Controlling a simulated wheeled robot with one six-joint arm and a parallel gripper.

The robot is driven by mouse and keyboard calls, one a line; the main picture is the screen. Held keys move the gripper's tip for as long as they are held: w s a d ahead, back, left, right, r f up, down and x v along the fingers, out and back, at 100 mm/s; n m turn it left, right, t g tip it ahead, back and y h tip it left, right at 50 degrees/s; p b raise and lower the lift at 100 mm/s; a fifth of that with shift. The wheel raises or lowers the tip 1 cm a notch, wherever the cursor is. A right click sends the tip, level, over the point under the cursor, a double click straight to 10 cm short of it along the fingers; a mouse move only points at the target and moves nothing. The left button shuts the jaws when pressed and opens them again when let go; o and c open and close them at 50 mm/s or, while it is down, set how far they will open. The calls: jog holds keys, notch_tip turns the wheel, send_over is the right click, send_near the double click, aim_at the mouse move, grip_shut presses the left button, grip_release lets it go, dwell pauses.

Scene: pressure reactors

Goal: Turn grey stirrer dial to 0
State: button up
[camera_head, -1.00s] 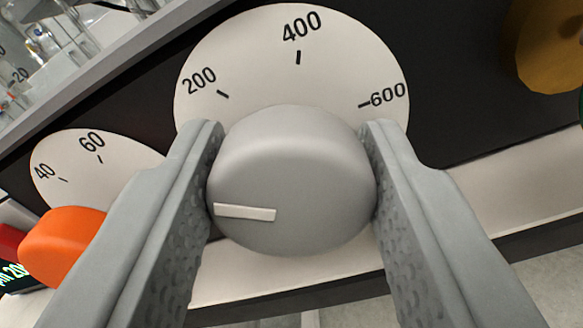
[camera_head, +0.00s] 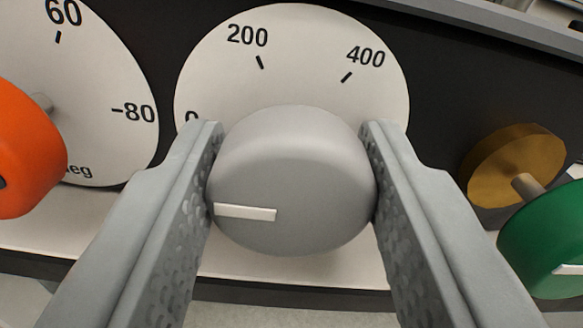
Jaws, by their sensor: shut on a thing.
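The grey stirrer dial (camera_head: 292,170) is in the middle of the view, in front of its round white scale plate (camera_head: 300,60). The plate shows 200 at upper left and 400 at upper right. A 0 at the left edge is partly covered by my left finger, and its tick is hidden. The dial's white pointer line (camera_head: 245,212) points left in the picture, roughly toward the side with the 0. My gripper (camera_head: 292,185) is shut on the dial, one finger on its left side and one on its right.
An orange dial (camera_head: 25,150) with its own white scale (camera_head: 110,65) is at the left, near my left finger. A green knob (camera_head: 545,240) and a brass-coloured disc (camera_head: 505,165) are at the right. The panel face (camera_head: 440,80) is black.

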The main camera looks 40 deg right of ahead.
dwell(0.4)
jog(key=o, duration=1)
jog(key=shift+c, duration=0.2)
jog(key=v, duration=1.7)
jog(key=shift+s+a, duration=0.2)
jog(key=s+a+r+n+t+y, duration=0.2)
jog(key=s+a+r+y, duration=0.15)
jog(key=r, duration=0.35)
jog(key=s+a+r+n+t+y, duration=0.1)
jog(key=s+a+r+y, duration=0.1)
jog(key=a+r+y, duration=0.35)
jog(key=s+a+r+n, duration=0.1)
jog(key=s+r, duration=0.3)
jog(key=s, duration=0.3)
jog(key=s+a+r+n+y, duration=0.1)
jog(key=s+r, duration=0.4)
jog(key=s, duration=0.3)
jog(key=shift+r+g, duration=0.3)
